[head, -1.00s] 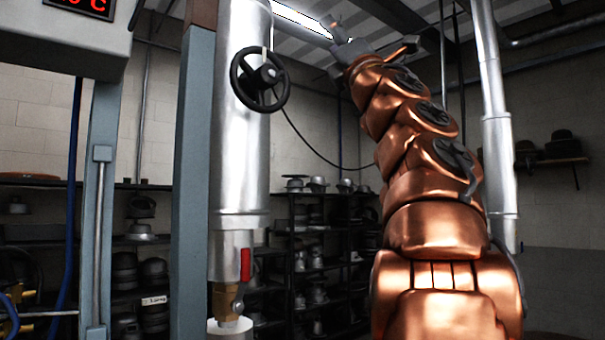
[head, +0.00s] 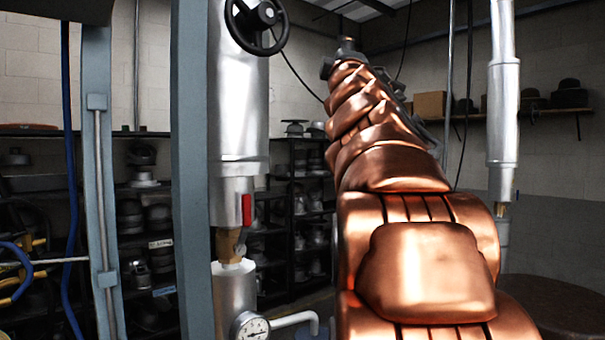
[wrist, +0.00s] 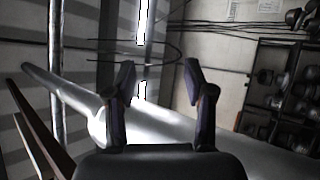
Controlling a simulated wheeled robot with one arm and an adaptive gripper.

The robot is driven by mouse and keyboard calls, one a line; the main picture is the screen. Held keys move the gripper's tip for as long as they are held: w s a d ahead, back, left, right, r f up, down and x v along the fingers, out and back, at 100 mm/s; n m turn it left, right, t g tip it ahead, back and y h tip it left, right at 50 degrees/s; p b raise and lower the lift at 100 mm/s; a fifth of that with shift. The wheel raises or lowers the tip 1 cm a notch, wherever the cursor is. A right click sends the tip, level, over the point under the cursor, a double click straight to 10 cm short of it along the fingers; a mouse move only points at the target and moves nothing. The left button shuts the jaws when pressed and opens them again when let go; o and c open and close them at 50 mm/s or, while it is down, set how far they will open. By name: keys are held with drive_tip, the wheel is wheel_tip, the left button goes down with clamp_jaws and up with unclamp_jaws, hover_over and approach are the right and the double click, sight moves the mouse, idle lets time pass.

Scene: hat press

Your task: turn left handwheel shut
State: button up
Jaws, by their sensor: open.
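The black left handwheel (head: 267,14) shows at the top of the head view, on the right side of a thick silver pipe (head: 238,110). The frame edge cuts off its top. My gripper (wrist: 159,76) is open in the wrist view, its two dark fingers apart with nothing held between them. A bright silver pipe runs diagonally behind the fingers. I cannot make out the handwheel in the wrist view. In the head view my copper arm rises to the right of the wheel, and the fingers cannot be made out there.
A red-handled valve (head: 246,210) and a round gauge (head: 250,328) sit lower on the silver pipe. A blue-grey post (head: 190,170) stands left of it. Another silver pipe (head: 503,110) stands at right. Shelves with hat blocks (head: 300,210) line the back.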

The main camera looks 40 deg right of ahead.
drive_tip(key=w+a+f+m+g+y+p, duration=0.1)
drive_tip(key=w+f+m+g+y, duration=0.1)
drive_tip(key=f, duration=1)
drive_tip(key=w+a+f+m+g+y+p, duration=0.1)
drive_tip(key=w+a+f+m+g+y, duration=0.1)
drive_tip(key=f, duration=1.1)
drive_tip(key=shift+w+a+f+m+g+y, duration=0.2)
drive_tip(key=shift+w+m+g+y, duration=0.8)
drive_tip(key=shift+w, duration=0.7)
